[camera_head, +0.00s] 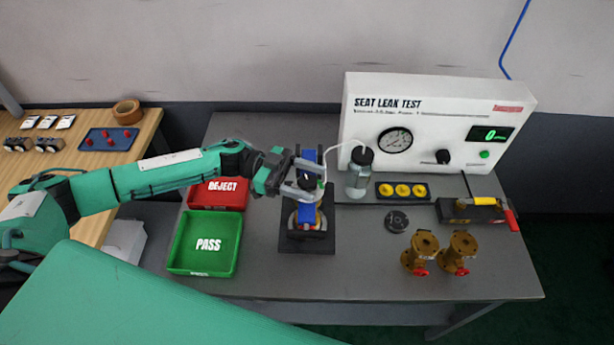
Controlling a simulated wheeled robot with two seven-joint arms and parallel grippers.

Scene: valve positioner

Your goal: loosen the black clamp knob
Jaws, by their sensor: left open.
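The clamp fixture (322,240) is a black base plate with a blue bar on it, near the middle of the grey bench. The black clamp knob (309,179) shows as a small dark shape on the blue bar, partly hidden by my gripper. My left gripper (314,187) reaches in from the left, with its open fingers over the bar at the knob. I cannot tell whether the fingers touch the knob. My right gripper is not in view.
Left of the fixture are the red REJECT tray (209,207) and green PASS tray (183,261). To the right stand a bottle (359,178), the leak tester (425,110), a yellow-cap holder (386,199) and two brass valves (421,244). The bench front is clear.

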